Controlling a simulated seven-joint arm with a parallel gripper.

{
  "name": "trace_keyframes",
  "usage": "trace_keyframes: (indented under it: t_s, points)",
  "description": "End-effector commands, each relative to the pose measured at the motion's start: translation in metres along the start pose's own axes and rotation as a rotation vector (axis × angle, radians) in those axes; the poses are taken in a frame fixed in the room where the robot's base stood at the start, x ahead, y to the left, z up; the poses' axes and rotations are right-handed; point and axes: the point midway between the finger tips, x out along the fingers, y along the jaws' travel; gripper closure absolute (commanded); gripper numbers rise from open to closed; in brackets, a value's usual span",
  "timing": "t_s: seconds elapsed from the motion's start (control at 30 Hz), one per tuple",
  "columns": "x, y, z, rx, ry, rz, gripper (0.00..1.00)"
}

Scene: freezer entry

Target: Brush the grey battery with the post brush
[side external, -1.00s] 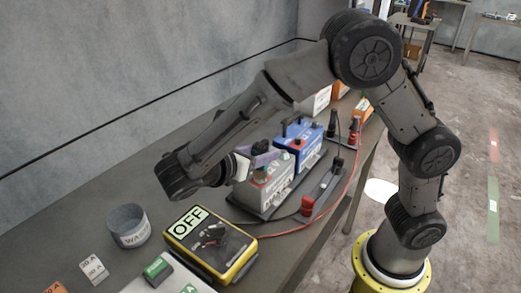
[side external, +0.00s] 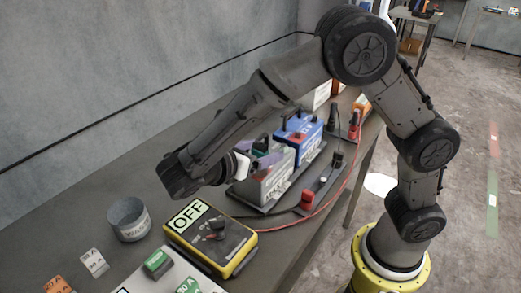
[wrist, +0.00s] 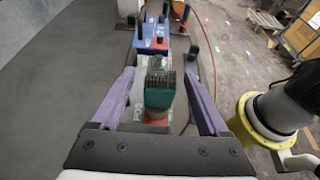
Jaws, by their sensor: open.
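The grey battery (side external: 272,183) stands on the bench in front of the blue battery (side external: 303,135). My gripper (wrist: 160,75) is over the grey battery, its two purple fingers apart. The post brush (wrist: 160,93), teal with dark bristles, is between the fingers in the wrist view, with gaps on both sides. It also shows as a teal patch at the grey battery's top in the side view (side external: 261,145). The brush and fingers hide much of the battery top. Whether the brush touches the battery, I cannot tell.
A yellow-edged box marked OFF (side external: 212,238) lies at the front. A grey waste cup (side external: 129,220) stands left of it. A red clamp (side external: 307,201) and red cable lie to the right. Fuse cards (side external: 94,263) lie front left.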

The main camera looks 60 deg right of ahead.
Motion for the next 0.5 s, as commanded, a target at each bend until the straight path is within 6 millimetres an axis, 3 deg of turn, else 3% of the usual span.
trace_keyframes:
  t_s: [0.23,0.5]
  points:
    - [-0.013,0.001,-0.001,0.001,0.002,0.004,0.21]
    - [-0.066,0.001,-0.001,0.0,0.002,0.005,0.21]
